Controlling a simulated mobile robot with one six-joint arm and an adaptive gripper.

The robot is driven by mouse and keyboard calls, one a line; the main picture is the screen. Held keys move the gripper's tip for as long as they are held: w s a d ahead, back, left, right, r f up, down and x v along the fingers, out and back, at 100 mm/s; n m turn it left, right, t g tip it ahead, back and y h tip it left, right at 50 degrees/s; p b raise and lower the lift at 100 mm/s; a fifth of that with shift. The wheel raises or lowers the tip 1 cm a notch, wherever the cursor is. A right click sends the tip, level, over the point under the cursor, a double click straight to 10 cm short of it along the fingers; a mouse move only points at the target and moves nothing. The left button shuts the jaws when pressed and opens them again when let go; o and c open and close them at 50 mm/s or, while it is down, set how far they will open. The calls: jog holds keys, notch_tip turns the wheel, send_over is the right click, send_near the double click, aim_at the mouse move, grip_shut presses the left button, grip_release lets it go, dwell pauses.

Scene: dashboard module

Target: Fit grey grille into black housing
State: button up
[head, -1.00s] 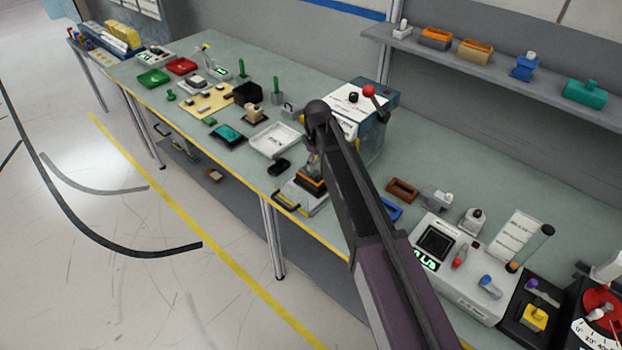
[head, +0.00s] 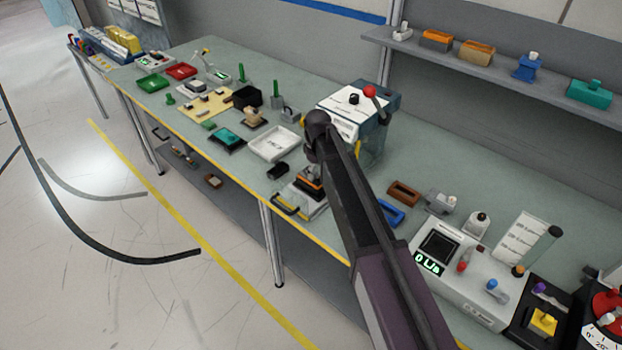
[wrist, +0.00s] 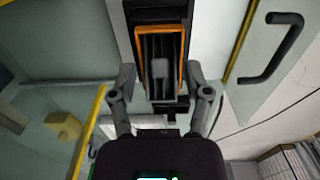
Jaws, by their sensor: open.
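In the wrist view, a grey slatted grille (wrist: 170,80) with a small raised block at its middle sits inside an orange rim (wrist: 141,60). Black material (wrist: 158,14) lies around and beyond the rim; it appears to be the black housing. My gripper (wrist: 162,78) is open, with one finger on each side of the orange rim. I cannot tell whether the fingers touch it. The grille's seating depth is unclear. In the head view, the orange-and-black part (head: 308,184) shows low beside the press, and my arm hides most of my gripper.
A press-like machine (head: 345,103) with a red knob stands close behind my arm. A white tray (head: 274,144) and a small black block (head: 278,170) lie to its left. A black handle (wrist: 272,48) juts beside the white base. Blue and brown frames lie right of my arm.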

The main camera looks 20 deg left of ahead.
aim_at(317, 174)
jog(key=shift+c, duration=0.2)
grip_shut()
jog(key=shift+r, duration=0.15)
notch_tip(317, 174, up, 10)
jog(key=p, duration=1)
dwell(0.6)
